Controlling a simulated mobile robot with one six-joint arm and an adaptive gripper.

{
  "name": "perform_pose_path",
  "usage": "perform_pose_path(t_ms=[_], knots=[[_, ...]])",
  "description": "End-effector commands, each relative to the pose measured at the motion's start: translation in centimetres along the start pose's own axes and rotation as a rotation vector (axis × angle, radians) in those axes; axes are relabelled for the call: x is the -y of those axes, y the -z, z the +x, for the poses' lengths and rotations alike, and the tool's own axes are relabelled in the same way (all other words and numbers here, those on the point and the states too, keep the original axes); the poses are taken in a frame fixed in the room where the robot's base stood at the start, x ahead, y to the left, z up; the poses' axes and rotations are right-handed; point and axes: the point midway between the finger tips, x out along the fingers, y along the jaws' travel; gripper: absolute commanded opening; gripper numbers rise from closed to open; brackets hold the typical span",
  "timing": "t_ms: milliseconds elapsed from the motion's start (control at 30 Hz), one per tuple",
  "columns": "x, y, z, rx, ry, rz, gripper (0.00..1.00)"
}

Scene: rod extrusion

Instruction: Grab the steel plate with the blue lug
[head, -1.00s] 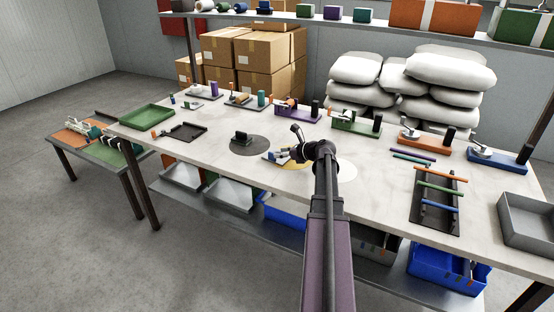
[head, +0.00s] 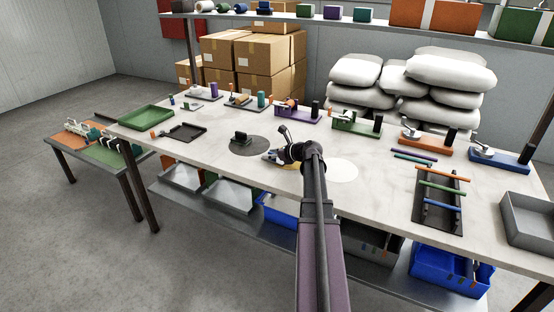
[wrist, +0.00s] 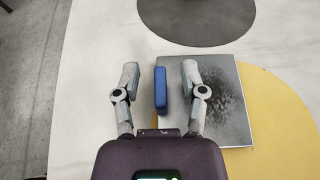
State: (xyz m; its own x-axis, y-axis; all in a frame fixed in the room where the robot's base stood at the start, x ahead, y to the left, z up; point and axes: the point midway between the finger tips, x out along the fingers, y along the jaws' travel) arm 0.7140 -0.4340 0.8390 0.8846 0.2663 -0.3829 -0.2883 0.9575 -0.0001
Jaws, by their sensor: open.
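The steel plate (wrist: 228,122) is a flat grey square in the wrist view, lying partly over a yellow disc (wrist: 282,110) on the table. The blue lug (wrist: 160,90) is an upright blue bar at the plate's left side. My gripper (wrist: 160,72) is open, with one finger on each side of the lug and a gap to both. The right finger is over the plate and the left finger is over bare table. I cannot tell the fingers' height above the plate. In the head view my gripper (head: 268,157) hides most of the plate.
A dark grey disc (head: 261,149) with a small black block (head: 240,138) is just left of my gripper. A white disc (head: 343,171) is to the right. Fixtures line the table's back edge. A black rack (head: 436,215) with coloured rods stands at right.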

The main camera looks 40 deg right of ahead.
Motion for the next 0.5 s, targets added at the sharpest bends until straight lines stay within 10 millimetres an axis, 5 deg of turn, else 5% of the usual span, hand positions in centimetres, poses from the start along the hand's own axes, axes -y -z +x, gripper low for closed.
perform_pose_path(t_ms=[400,500], knots=[[0.01,-0.01,-0.06,0.000,0.000,0.000,0.54],[0.02,-0.01,-0.06,0.000,0.000,0.000,0.30]])
